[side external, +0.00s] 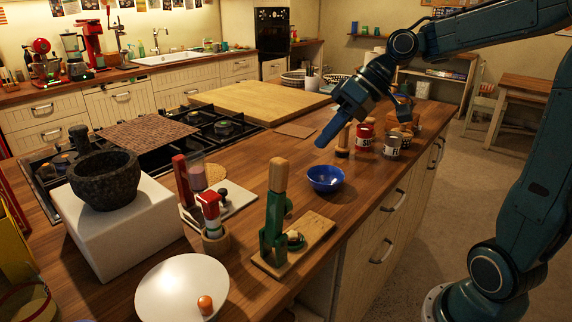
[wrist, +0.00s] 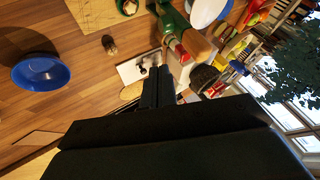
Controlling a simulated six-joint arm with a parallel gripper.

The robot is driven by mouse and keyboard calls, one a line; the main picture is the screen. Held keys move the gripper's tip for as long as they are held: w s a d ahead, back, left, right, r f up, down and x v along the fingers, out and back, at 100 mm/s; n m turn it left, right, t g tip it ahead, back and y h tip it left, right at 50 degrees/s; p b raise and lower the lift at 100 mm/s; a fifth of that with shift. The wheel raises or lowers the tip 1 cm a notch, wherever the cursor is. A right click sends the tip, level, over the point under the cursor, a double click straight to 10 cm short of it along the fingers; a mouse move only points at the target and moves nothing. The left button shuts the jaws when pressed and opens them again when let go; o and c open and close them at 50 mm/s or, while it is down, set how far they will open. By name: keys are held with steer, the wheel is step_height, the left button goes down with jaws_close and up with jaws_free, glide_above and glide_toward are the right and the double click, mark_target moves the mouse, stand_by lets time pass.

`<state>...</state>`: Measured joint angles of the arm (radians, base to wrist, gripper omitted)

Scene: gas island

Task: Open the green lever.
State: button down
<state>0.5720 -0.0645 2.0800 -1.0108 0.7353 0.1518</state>
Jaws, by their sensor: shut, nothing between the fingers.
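A green stand with an upright wooden-topped arm, likely the green lever (side external: 273,222), stands on a small wooden board (side external: 318,228) near the front of the counter. In the wrist view the green body (wrist: 172,18) shows at the top, with its wooden handle (wrist: 199,44) pointing down and right. My gripper (side external: 321,144) is shut and empty, above the counter behind and right of the lever, and apart from it. In the wrist view its closed fingers (wrist: 157,72) point up toward the lever area.
A blue bowl (side external: 325,179) sits between lever and gripper on the counter. Red and white cans (side external: 364,135) stand right of the gripper.

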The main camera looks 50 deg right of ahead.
mark_target(287, 161)
steer(key=w+a+f, duration=0.2)
steer(key=a+f, duration=0.1)
steer(key=a, duration=0.3)
steer(key=shift+a+f, duration=0.25)
steer(key=shift+a, duration=0.05)
steer(key=shift+a, duration=0.15)
stand_by(0.4)
steer(key=shift+a+r+h, duration=0.25)
steer(key=shift+a+h, duration=0.25)
steer(key=shift+a, duration=0.25)
steer(key=shift+a+r, duration=0.25)
steer(key=shift+a, duration=0.75)
steer(key=shift+d, duration=0.2)
